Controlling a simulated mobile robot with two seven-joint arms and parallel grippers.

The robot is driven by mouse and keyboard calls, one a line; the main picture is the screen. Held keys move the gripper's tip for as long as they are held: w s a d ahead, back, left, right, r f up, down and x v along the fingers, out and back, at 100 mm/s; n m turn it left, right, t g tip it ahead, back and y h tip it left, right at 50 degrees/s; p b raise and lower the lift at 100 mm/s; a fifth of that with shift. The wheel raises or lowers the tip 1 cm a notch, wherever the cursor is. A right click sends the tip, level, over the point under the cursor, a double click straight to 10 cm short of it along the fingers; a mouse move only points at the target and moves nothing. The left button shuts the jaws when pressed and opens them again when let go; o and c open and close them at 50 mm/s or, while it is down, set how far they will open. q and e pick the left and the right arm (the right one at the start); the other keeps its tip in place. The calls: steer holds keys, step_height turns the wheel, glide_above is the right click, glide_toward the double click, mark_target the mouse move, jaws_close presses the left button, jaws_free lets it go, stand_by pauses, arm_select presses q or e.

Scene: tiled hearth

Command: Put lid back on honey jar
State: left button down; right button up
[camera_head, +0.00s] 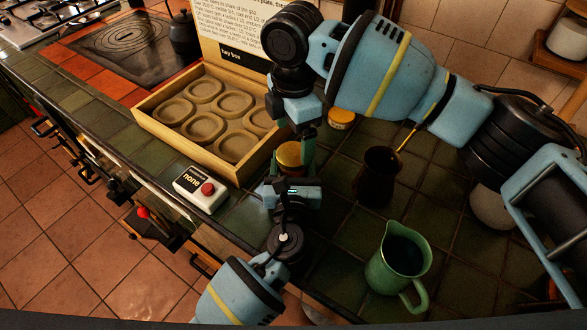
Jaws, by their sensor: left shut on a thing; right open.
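A small jar with a golden top and reddish side (291,155) stands by the right edge of the wooden box, partly hidden by both grippers. I cannot tell whether its golden top is a lid or the open mouth. My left gripper (290,180) reaches up from the bottom and is shut on this jar. My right gripper (305,139) comes down from above, open, with its fingers close to the jar's top. A second small round thing with a yellow top (341,118) sits on the tiles behind; whether it is a jar or a loose lid is unclear.
A wooden tray box (157,127) with round recesses and a sign board (240,25) stands left.

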mark_target(293, 154)
arm_select(q)
steer(key=shift+f, duration=0.1)
arm_select(e)
steer(key=shift+r, duration=0.25)
steer(key=c, duration=0.3)
arm_select(q)
steer(key=shift+d, duration=0.1)
arm_select(e)
steer(key=shift+r+n, duration=0.8)
steer(key=shift+r, duration=0.65)
steer(key=shift+f, duration=4.05)
